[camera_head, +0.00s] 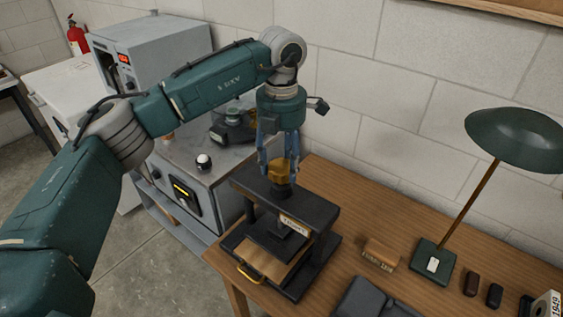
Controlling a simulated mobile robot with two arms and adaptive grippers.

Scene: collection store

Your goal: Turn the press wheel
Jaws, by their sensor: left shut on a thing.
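The press (321,218) is a dark, black-framed device on the wooden table, with a small label on its front and a wooden board with a brass handle at its base. The fingers and the gripper hide part of the wheel. My right gripper is not in the view.
On the table (408,258) stand a green lamp (515,138), a wooden block (381,252) and a dark folded item (370,300). Left of the table is a grey cabinet (181,213) with a black device (232,128) on top. A block wall stands close behind.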

